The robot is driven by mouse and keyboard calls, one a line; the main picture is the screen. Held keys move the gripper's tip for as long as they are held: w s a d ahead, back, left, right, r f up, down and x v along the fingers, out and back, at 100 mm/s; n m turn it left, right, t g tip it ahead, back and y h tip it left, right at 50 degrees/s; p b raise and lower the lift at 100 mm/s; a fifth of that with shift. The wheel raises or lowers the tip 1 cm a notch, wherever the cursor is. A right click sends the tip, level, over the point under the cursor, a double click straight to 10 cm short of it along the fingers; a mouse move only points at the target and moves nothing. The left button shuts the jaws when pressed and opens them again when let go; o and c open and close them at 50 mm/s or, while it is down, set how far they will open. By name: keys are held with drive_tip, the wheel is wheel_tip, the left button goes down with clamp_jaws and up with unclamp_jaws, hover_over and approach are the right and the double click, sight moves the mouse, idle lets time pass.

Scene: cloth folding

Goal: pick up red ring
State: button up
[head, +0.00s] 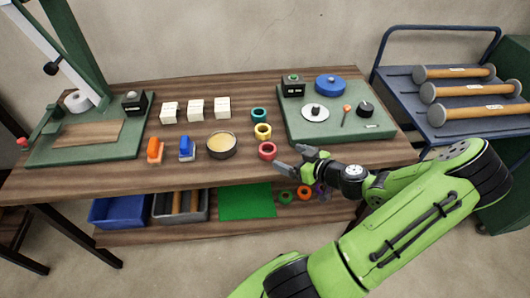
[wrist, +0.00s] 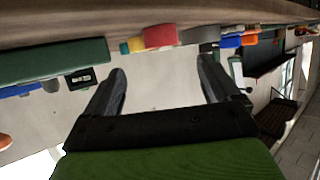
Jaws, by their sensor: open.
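The red ring (head: 267,151) lies on the wooden table near its front edge, in front of a yellow ring (head: 262,131) and a teal ring (head: 258,115). My gripper (head: 287,157) is open and empty, just to the right of the red ring, with its fingers pointing left towards it. In the wrist view the red ring (wrist: 160,37) shows beyond and between the two fingertips of my gripper (wrist: 163,68), apart from them. That view looks upside down, and the ring's hole cannot be made out there.
A dish (head: 221,145) and blue (head: 187,149) and orange (head: 155,150) objects lie left of the rings. A green board (head: 375,132) with several items is behind my gripper on the right. A lower shelf holds a blue bin (head: 118,210) and green sheet (head: 246,202).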

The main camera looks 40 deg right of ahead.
sight(273, 152)
drive_tip(key=x, duration=0.5)
drive_tip(key=b+x, duration=0.1)
drive_tip(key=x, duration=0.3)
drive_tip(key=shift+w+a+f, duration=0.15)
drive_tip(key=shift+w+f, duration=0.15)
drive_tip(key=shift+f, duration=0.05)
drive_tip(key=c, duration=1.1)
